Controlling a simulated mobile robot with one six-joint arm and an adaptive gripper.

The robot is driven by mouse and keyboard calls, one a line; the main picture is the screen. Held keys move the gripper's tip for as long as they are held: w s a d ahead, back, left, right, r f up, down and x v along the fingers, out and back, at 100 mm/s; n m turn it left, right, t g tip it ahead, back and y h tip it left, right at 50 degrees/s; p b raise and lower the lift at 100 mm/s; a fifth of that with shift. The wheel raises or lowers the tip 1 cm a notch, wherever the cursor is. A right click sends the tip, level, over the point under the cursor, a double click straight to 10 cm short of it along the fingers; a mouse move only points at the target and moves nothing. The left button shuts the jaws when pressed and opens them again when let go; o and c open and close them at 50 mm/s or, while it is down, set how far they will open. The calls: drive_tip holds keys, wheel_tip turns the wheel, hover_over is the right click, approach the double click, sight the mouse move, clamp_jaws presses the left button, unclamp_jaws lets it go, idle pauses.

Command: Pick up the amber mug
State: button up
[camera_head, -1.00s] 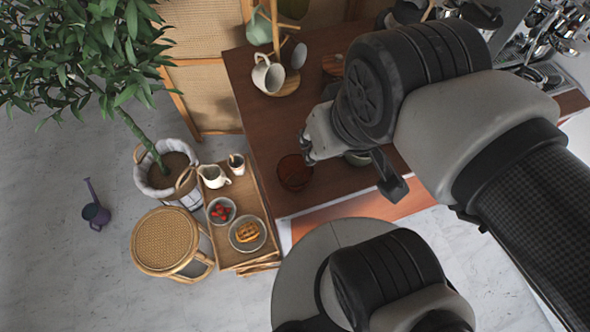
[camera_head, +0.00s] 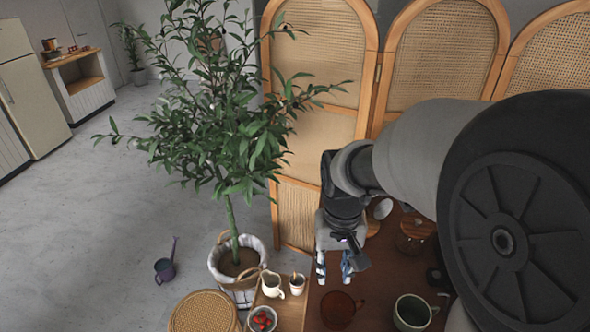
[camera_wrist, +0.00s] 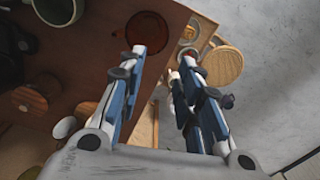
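The amber mug (camera_head: 338,309) is a reddish-brown see-through mug on the dark wooden counter (camera_head: 376,287), low in the head view and partly cut by its lower edge. In the wrist view the amber mug (camera_wrist: 146,27) shows at the top, partly behind one finger. My gripper (camera_head: 334,281) points down, just beyond the mug in the head view. Its two fingers are spread and empty in the wrist view (camera_wrist: 162,72). I see no contact with the mug; the exact height above the counter is hard to tell.
A green-grey mug (camera_head: 411,312) stands right of the amber mug. A white pitcher (camera_head: 271,285), a small cup (camera_head: 297,284) and a bowl of red berries (camera_head: 262,319) are on the left. A rattan screen (camera_head: 438,55) and a potted tree (camera_head: 232,215) stand behind.

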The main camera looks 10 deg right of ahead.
drive_tip(key=b, duration=0.4)
approach(323, 307)
drive_tip(key=s+f, duration=0.1)
drive_tip(key=s, duration=0.1)
drive_tip(key=shift+w+a+f+b, duration=0.15)
drive_tip(key=shift+f+b, duration=0.3)
drive_tip(key=shift+f, duration=0.95)
drive_tip(key=shift+w+a+f+b, duration=0.15)
drive_tip(key=shift+f+b, duration=0.3)
drive_tip(key=shift+f, duration=1)
drive_tip(key=shift+s+r, duration=0.1)
clamp_jaws()
